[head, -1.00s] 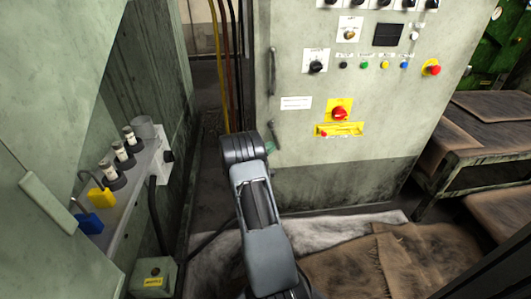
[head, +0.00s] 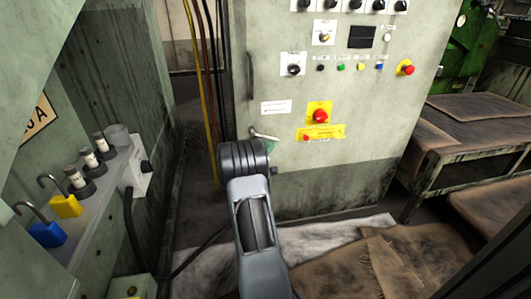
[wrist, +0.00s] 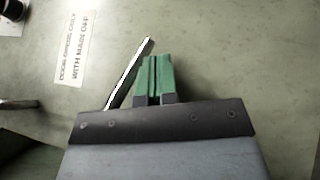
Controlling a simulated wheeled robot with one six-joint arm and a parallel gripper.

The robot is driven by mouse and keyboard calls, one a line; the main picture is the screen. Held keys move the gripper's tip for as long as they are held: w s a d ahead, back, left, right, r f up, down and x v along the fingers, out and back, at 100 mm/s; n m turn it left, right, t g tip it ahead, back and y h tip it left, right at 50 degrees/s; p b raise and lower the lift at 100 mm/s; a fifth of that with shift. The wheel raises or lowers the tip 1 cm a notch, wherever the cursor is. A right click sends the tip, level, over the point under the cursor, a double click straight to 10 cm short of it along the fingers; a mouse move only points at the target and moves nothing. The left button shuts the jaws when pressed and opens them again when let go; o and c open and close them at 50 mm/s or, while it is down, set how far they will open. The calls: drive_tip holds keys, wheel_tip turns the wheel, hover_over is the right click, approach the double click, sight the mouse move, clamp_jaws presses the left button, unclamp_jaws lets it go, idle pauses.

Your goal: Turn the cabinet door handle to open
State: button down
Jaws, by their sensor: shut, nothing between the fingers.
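The grey-green cabinet (head: 350,170) stands ahead. A slim pale metal lever handle (head: 263,135) sits low near its left edge. In the wrist view the handle (wrist: 128,74) runs diagonally, just left of my green fingers. My gripper (wrist: 153,62) is shut and empty, its fingers close together beside the handle. I cannot tell whether they touch it. In the head view my wrist hides most of the gripper. A dark vertical pull bar (head: 250,75) is higher on the cabinet's left edge. The cabinet door looks closed.
A white label (wrist: 75,48) is left of the handle in the wrist view. A red button on a yellow plate (head: 319,116) is right of the handle. A bench (head: 465,150) stands at right.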

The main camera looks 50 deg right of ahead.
sight(273, 139)
drive_tip(key=shift+s+d+r+n+t+h+b, duration=0.25)
drive_tip(key=shift+d+r+n+h+b, duration=0.05)
drive_tip(key=shift+r+n+h+b, duration=0.35)
drive_tip(key=shift+s+d+r+n+t+h+b, duration=0.25)
drive_tip(key=shift+r+n+h+b, duration=0.3)
drive_tip(key=shift+r+n, duration=0.1)
drive_tip(key=p+v, duration=0.3)
drive_tip(key=v, duration=1)
drive_tip(key=shift+a+f+p, duration=0.2)
drive_tip(key=shift+a+p, duration=0.1)
